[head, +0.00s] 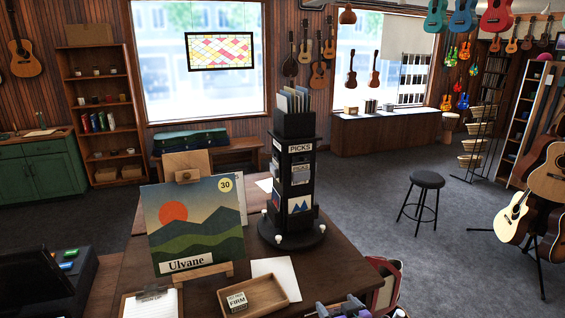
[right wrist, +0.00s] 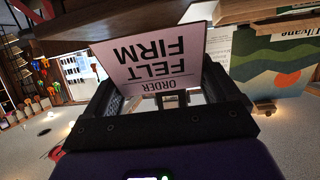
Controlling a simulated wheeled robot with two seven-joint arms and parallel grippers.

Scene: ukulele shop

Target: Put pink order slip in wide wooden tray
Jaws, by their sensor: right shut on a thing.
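The pink order slip (right wrist: 160,62) fills the middle of the right wrist view, with its lettering "ORDER FELT FIRM" upside down. My right gripper (right wrist: 165,98) is shut on it. In the head view only a part of my right gripper (head: 340,309) shows at the bottom edge, right of the tray; the slip cannot be made out there. The wide wooden tray (head: 277,288) lies on the table near its front edge. A small pale block marked "FIRM" (head: 237,301) is in its left part. My left gripper is not in view.
A landscape picture marked "Ulvane" (head: 195,226) stands on an easel behind the tray's left. A black picks stand (head: 294,190) stands further back. A white sheet (head: 276,276) lies behind the tray, and a clipboard (head: 150,303) lies to its left.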

